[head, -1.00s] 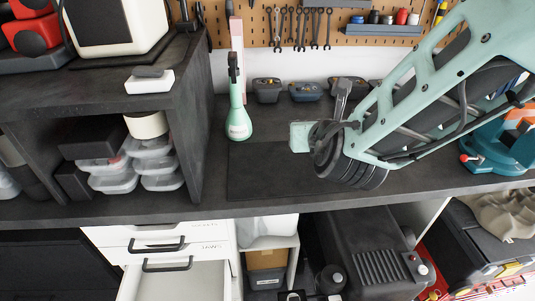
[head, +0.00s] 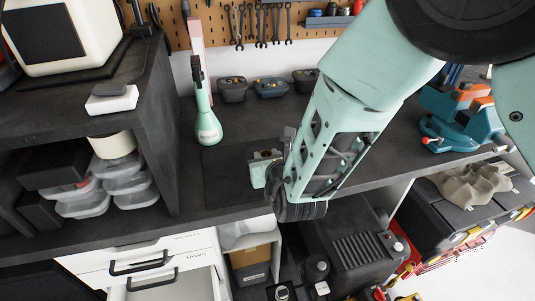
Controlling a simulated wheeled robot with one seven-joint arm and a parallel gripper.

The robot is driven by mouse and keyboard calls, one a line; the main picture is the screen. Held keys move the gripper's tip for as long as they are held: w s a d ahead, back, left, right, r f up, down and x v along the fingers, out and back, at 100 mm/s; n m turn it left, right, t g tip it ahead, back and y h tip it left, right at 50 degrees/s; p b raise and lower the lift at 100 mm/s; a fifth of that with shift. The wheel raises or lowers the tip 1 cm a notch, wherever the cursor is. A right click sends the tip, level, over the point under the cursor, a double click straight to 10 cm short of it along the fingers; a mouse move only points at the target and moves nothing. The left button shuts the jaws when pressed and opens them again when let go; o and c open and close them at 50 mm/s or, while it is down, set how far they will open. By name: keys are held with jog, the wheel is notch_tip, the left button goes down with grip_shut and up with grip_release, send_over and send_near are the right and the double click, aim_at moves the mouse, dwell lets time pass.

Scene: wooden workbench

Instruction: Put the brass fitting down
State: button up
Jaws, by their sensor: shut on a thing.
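My gripper (head: 262,172) is low over the front part of the dark workbench, above a dark mat (head: 226,172). Its pale green body and black wrist show at the end of my arm. It is shut on a small brownish-gold piece, the brass fitting (head: 267,153), which shows only in part at the jaws. The rest of the fitting is hidden by my gripper. I cannot tell whether the fitting touches the mat.
Several small dark bins (head: 271,87) line the back wall. A blue and orange vise (head: 462,120) is at the right. An open drawer (head: 180,288) is below the bench's front edge.

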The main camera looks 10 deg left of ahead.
jog(key=shift+f, duration=0.15)
jog(key=o, duration=1.1)
